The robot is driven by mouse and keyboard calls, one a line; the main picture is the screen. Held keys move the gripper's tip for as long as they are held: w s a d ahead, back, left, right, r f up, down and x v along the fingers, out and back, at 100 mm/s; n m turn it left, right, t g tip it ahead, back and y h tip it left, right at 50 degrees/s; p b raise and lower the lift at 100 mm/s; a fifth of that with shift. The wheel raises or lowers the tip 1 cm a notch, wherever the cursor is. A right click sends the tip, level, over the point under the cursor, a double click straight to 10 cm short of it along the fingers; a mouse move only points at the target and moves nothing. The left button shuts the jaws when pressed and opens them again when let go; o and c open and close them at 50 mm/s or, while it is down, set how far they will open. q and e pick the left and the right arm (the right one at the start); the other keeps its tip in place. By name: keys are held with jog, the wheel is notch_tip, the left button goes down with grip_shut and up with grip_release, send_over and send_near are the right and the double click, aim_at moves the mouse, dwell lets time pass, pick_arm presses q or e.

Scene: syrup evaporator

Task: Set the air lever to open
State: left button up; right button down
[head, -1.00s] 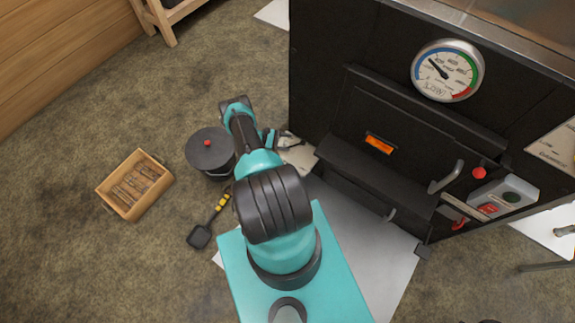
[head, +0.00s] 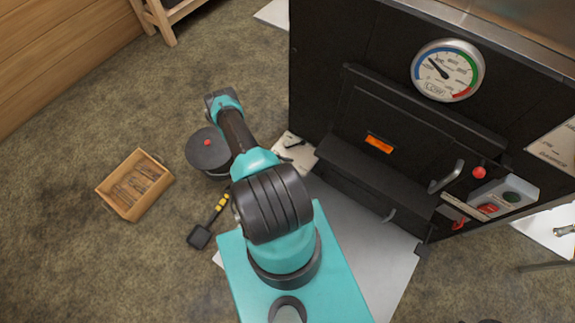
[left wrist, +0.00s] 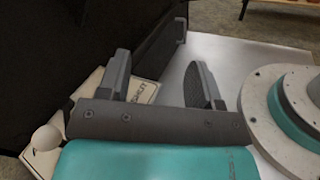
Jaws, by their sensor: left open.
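My left gripper (left wrist: 157,68) is open in the left wrist view, with nothing between its fingers; my own arm hides it in the head view. A pale plate (head: 303,157) lies at the evaporator's lower left corner, with a short dark lever-like piece (head: 295,145) on it. I cannot tell whether this is the air lever or how it is set. The left wrist view shows a pale lettered plate (left wrist: 145,91) behind the fingers and a pale round knob (left wrist: 46,137) at lower left. The fingers appear apart from the knob. My right gripper is not in view.
The black evaporator (head: 335,95) has a gauge (head: 447,70), a door handle (head: 447,177) and a control box (head: 503,197). A lidded dark pot (head: 204,150) stands close to my arm. A shovel (head: 199,236) and wooden crate (head: 164,174) lie left on open floor.

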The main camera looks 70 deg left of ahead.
pick_arm(q)
jog(key=shift+s+d, duration=0.1)
jog(key=shift+d, duration=0.15)
